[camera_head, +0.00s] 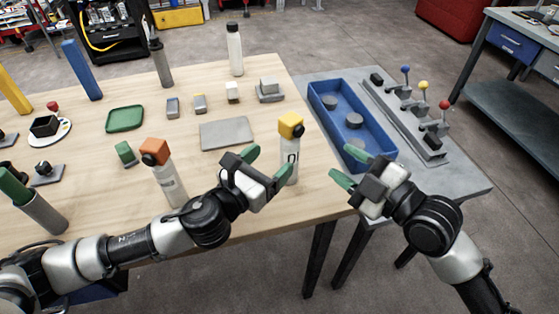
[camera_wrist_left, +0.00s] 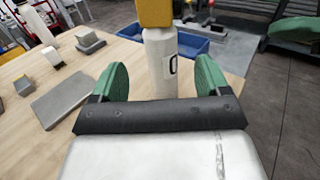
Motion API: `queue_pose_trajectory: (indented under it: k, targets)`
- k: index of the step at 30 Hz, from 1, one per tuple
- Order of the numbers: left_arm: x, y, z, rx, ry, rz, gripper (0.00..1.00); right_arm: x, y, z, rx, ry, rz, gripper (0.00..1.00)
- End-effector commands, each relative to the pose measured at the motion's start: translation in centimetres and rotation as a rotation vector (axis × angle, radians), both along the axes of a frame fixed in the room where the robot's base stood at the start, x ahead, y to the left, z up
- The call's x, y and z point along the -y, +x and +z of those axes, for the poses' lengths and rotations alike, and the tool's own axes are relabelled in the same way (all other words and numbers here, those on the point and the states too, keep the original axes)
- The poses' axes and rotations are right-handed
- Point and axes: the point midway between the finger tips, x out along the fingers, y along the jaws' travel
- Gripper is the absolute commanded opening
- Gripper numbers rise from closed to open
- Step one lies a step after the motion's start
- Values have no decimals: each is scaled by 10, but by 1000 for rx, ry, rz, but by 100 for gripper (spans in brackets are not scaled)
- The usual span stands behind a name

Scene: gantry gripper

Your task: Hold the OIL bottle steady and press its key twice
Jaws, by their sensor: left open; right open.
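A white bottle with a yellow top (camera_head: 290,157) stands upright near the table's right front edge. Its label shows only part of a dark letter, so I cannot read the whole word. My left gripper (camera_head: 270,168) is open beside it, with green fingertips. In the left wrist view the bottle (camera_wrist_left: 161,65) stands ahead, between the two open green fingers (camera_wrist_left: 155,82); contact does not show. My right gripper (camera_head: 361,166) is open and empty, off the table's right edge. Another white bottle with an orange top (camera_head: 164,173) stands left of my left gripper.
A grey plate (camera_head: 227,133) lies behind the left gripper. Small blocks, a green tray (camera_head: 125,119) and a tall white bottle (camera_head: 235,52) stand farther back. A blue bin (camera_head: 345,112) and a panel of colored levers (camera_head: 410,110) sit on the side table at right.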

Motion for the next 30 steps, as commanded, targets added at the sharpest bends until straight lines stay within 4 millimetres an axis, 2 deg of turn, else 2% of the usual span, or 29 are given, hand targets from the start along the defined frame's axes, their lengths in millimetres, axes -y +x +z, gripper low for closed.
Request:
queue_pose_trajectory:
  k: [11,15,21,30]
  targets:
    - [1,-1,-73,-9,0,0,76,0,0,0,0,0,0,43]
    - [18,23,-70,-1,-1,-3,76,0,0,0,0,0,0,43]
    - [35,48,-71,-3,0,-2,76,0,0,0,0,0,0,43]
    - [44,61,-71,-4,1,-2,76,0,0,0,0,0,0,43]
